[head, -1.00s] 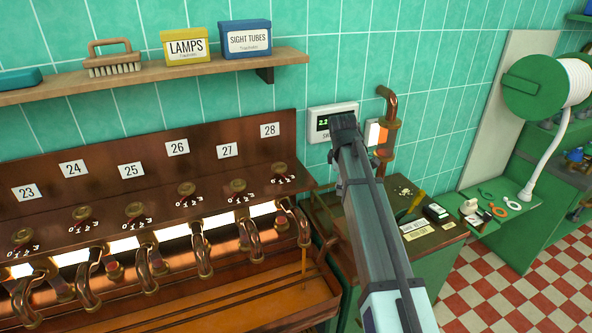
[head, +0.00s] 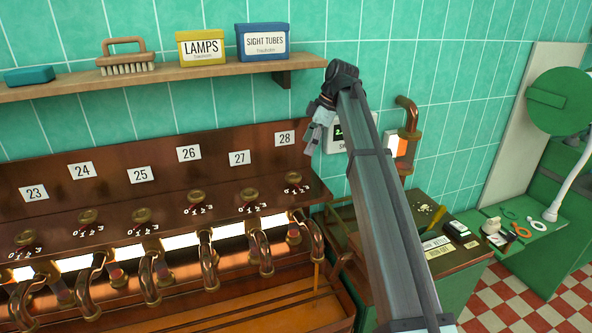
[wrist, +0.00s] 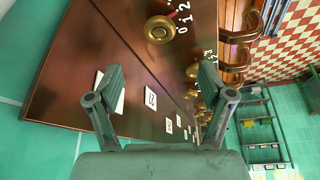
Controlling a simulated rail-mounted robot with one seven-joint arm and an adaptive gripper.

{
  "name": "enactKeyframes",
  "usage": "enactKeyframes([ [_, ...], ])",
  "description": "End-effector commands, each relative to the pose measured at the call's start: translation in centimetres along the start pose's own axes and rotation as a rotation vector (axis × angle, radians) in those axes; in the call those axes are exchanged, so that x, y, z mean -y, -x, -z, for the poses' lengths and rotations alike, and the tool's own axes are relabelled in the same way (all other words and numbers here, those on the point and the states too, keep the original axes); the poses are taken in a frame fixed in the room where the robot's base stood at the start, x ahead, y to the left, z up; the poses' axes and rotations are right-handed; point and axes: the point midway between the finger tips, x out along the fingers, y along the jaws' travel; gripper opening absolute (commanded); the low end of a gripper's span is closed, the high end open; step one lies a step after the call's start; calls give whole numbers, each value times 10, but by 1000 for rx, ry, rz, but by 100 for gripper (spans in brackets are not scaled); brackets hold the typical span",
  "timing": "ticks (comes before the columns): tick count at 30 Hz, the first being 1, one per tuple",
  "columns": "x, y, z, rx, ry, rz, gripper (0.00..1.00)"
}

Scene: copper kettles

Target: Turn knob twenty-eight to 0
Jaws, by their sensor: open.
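The left finger partly hides a white label there.
Knob twenty-seven (head: 250,195) sits to the left, with more knobs farther along. Copper pipes (head: 262,252) curve below the panel. A shelf (head: 180,78) with boxes hangs above. A wall display (head: 352,132) and a copper wall pipe (head: 410,120) are close on the right.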

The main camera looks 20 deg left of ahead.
Motion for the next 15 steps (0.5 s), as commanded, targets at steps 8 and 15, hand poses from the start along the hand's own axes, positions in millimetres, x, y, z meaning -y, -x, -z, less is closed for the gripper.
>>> enactKeyframes([
  [8,2,-55,0,1,-1,2,80],
  [15,1,-92,0,1,-1,1,80],
])
